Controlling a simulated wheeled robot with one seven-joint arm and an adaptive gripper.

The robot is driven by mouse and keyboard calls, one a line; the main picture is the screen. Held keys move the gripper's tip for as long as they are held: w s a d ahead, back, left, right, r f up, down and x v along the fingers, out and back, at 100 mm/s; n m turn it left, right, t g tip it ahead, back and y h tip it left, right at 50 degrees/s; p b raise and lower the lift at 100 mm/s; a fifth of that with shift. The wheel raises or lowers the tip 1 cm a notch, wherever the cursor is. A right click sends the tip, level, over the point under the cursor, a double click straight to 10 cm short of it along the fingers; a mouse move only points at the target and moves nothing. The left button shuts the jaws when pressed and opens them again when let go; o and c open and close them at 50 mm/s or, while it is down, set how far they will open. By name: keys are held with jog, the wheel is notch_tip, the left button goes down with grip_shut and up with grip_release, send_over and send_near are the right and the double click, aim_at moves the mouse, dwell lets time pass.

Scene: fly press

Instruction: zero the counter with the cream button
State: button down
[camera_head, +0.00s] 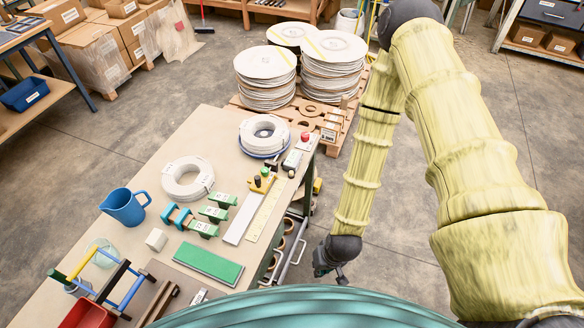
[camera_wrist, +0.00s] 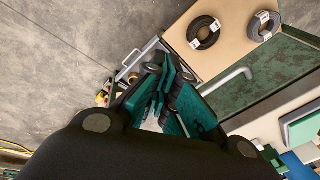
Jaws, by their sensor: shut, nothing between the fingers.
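I cannot make out a counter or a cream button for certain in either view. A plain cream block (camera_head: 156,239) sits on the bench left of the green pad. My gripper (camera_head: 332,272) hangs beyond the bench's right edge, low and apart from the bench top. In the wrist view my gripper (camera_wrist: 163,95) has its teal fingers together, with nothing held.
The bench carries a blue jug (camera_head: 125,207), white coils (camera_head: 187,179), green blocks (camera_head: 213,213) and a green pad (camera_head: 208,264). Stacked discs (camera_head: 265,78) stand on a pallet behind. The wrist view shows dark rings (camera_wrist: 204,33) and a grey handle (camera_wrist: 226,80). Floor right of the bench is open.

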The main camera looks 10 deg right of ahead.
jog(key=w+a+r+t, duration=0.1)
jog(key=w+r, duration=0.2)
jog(key=w, duration=0.6)
jog(key=w+a+r+m+t+y, duration=0.1)
jog(key=w+r+t, duration=0.1)
jog(key=w, duration=0.6)
jog(key=w+a+r+t+y, duration=0.1)
jog(key=w+r, duration=0.4)
jog(key=w, duration=0.4)
jog(key=shift+w+t, duration=0.3)
notch_tip(320, 180, up, 7)
jog(key=t, duration=0.2)
send_over(291, 174)
jog(key=w+d, duration=0.1)
jog(key=shift+w+d+m+y, duration=0.1)
jog(key=shift+m+y, duration=0.3)
jog(key=shift+f+b, duration=3.1)
jog(key=shift+f, duration=1.3)
jog(key=shift+f, duration=0.15)
